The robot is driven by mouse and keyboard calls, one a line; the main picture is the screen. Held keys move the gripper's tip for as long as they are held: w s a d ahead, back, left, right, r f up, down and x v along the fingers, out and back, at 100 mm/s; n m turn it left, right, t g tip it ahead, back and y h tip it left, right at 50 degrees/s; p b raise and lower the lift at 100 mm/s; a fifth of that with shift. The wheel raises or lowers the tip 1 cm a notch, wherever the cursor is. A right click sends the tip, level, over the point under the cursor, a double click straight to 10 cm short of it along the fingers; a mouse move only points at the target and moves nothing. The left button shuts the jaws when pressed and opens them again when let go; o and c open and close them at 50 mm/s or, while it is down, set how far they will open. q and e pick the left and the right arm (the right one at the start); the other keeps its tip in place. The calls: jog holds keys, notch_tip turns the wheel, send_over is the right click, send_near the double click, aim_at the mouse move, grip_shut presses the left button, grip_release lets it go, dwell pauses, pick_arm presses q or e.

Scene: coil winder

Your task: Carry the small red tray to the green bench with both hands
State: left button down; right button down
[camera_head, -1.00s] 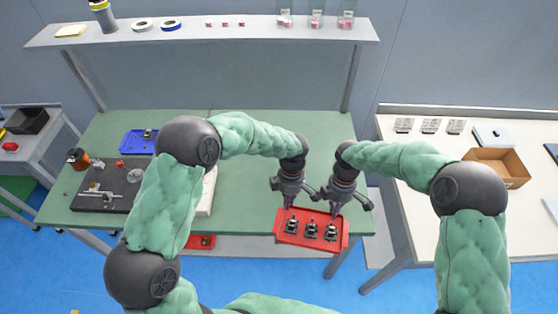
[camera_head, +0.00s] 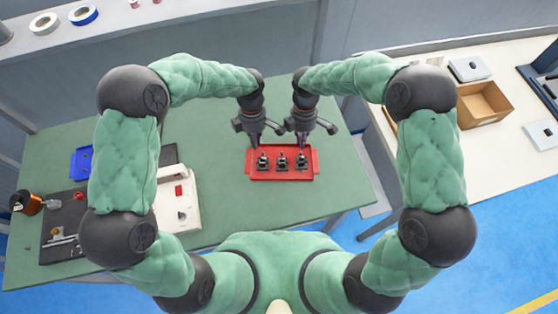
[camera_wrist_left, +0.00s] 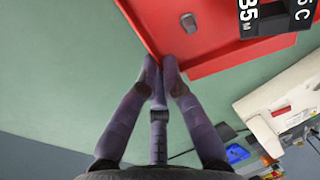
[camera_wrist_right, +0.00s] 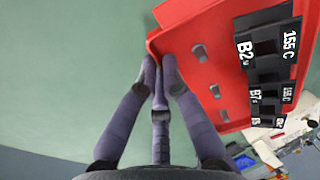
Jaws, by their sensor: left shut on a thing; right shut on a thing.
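The small red tray (camera_head: 283,177) is over the right part of the green bench (camera_head: 225,218), inside its edges. I cannot tell whether it rests on the top or hangs just above it. It looks roughly level and carries three small black parts (camera_head: 282,160) in a row. My left gripper (camera_head: 254,143) is shut on the tray's far rim near its left end; the left wrist view shows the fingertips (camera_wrist_left: 162,66) at the red wall. My right gripper (camera_head: 303,143) is shut on the same rim near its right end, and its fingertips (camera_wrist_right: 160,66) show likewise in the right wrist view.
A white device (camera_head: 178,205) with a red button stands left of the tray. A blue tray (camera_head: 82,162), a dark plate (camera_head: 62,225) and a copper coil (camera_head: 28,203) lie further left. A white table (camera_head: 500,150) with a cardboard box (camera_head: 484,107) is at the right. Bench around the tray is clear.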

pick_arm(q)
jog(key=shift+f, duration=0.15)
pick_arm(e)
jog(key=shift+f, duration=0.2)
